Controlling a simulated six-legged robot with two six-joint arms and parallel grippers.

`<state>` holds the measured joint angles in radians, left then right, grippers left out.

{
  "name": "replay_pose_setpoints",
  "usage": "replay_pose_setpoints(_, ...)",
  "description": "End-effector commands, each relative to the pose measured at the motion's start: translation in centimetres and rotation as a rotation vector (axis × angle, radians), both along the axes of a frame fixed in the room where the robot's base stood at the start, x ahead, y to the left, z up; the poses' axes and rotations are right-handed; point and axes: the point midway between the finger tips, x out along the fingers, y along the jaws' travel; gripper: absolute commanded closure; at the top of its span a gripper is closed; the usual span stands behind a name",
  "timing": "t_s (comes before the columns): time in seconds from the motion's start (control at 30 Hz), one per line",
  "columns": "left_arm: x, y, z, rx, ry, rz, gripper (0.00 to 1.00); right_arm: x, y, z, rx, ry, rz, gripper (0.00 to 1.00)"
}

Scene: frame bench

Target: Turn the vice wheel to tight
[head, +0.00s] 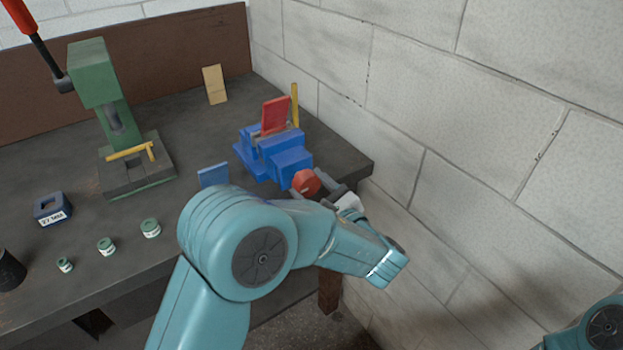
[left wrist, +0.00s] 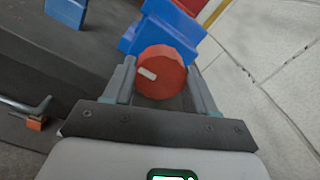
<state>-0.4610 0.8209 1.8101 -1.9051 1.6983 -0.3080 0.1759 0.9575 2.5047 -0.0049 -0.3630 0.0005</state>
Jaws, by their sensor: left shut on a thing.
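The blue vice (head: 284,155) stands at the right end of the bench and holds a red piece (head: 275,115) upright in its jaws. Its red wheel (head: 306,182) faces the front edge. In the left wrist view the wheel (left wrist: 161,72) has a pale mark on its face, left of the centre. My left gripper (head: 322,186) is at the wheel, shut on it, with one finger on each side in the left wrist view (left wrist: 162,85). My left arm hides part of the bench front. Of my right arm only a bit shows at the lower right; its gripper is out of view.
Several small green pieces (head: 106,246), a dark blue labelled block (head: 52,209) and a blue plate (head: 213,175) are on the bench (head: 200,130). A block wall (head: 450,110) is close at the right.

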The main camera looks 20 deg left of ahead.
Motion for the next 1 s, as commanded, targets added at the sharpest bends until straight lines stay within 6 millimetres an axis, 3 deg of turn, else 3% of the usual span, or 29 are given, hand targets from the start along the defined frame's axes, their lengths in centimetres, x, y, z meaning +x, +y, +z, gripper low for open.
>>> replay_pose_setpoints(0.1,-0.1,-0.1,0.1,0.07,0.099,0.0,0.74,0.0,0.0,1.5,0.0,0.0,0.0,0.57)
replay_pose_setpoints(1.0,0.0,-0.1,0.2,0.595,0.765,-0.004,0.74,0.0,0.0,8.4,0.0,0.0,0.0,0.57)
